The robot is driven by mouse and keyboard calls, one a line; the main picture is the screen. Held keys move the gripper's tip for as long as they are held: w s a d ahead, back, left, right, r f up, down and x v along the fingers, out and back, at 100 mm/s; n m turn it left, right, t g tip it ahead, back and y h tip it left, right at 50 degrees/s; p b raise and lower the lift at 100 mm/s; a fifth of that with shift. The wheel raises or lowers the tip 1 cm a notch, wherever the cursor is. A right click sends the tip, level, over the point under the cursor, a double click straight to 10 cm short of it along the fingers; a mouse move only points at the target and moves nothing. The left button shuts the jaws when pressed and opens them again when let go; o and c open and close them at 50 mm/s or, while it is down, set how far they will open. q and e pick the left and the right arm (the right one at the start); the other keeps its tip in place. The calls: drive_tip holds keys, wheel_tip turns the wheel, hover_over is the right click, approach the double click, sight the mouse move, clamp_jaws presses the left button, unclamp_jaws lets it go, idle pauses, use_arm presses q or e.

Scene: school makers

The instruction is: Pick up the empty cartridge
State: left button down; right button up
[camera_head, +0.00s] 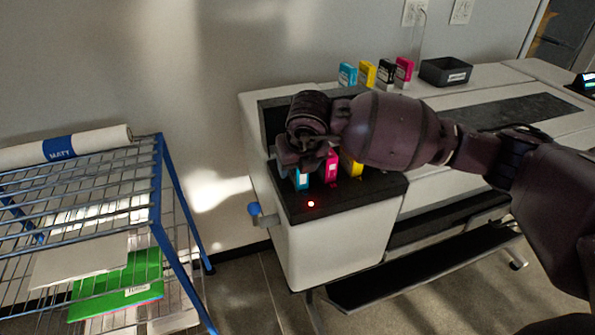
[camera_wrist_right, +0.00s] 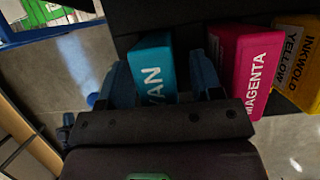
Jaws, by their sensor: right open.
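A cyan cartridge (camera_head: 301,179) stands in the black cartridge bay (camera_head: 345,197) at the left end of the white printer. In the right wrist view the cyan cartridge (camera_wrist_right: 153,68) lies between the two fingers of my right gripper (camera_wrist_right: 163,82). The fingers are open, one on each side of it; whether they touch it is unclear. A magenta cartridge (camera_wrist_right: 245,65) and a yellow cartridge (camera_wrist_right: 297,62) stand to its right. In the head view my right gripper (camera_head: 303,165) hides the cyan cartridge's upper part. A red light (camera_head: 311,204) glows on the bay's front. My left gripper is not in view.
Several cartridges, cyan (camera_head: 347,75), yellow (camera_head: 367,73), black (camera_head: 386,72) and magenta (camera_head: 404,72), stand on the printer's back edge beside a black tray (camera_head: 446,72). A blue-framed wire rack (camera_head: 158,185) stands at the left.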

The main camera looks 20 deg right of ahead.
drive_tip(key=c, duration=1.1)
